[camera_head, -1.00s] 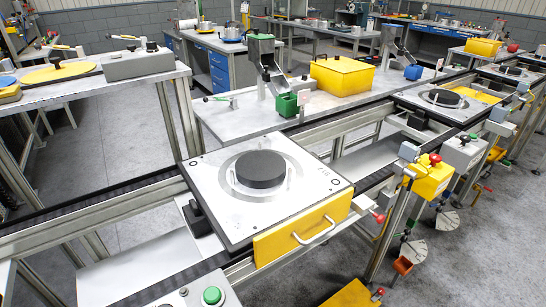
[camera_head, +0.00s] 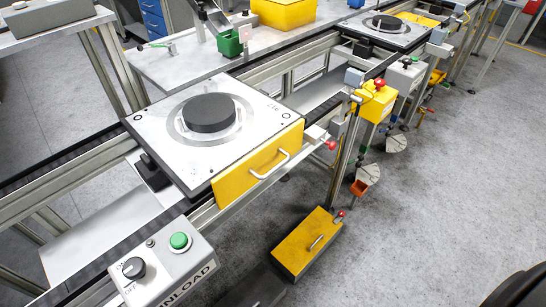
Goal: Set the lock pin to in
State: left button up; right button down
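A small red knob (camera_head: 331,145) sticks out on the near side of the conveyor rail, at a metal bracket just right of the pallet; it may be the lock pin. Whether it is in or out is too small to tell. The square metal pallet (camera_head: 150,122) rests on the conveyor and carries a round black disc (camera_head: 209,113). A yellow front panel (camera_head: 232,188) with a metal handle (camera_head: 270,165) is on its near side. Neither of my grippers is in view.
A control box (camera_head: 186,262) with a black switch and green button stands at front left. A yellow box (camera_head: 300,240) with a red-tipped lever (camera_head: 340,214) sits on the floor. A yellow box with a red button (camera_head: 377,100) stands right.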

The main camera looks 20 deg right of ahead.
aim_at(332, 145)
jog(key=z, duration=1.25)
jog(key=i, duration=0.05)
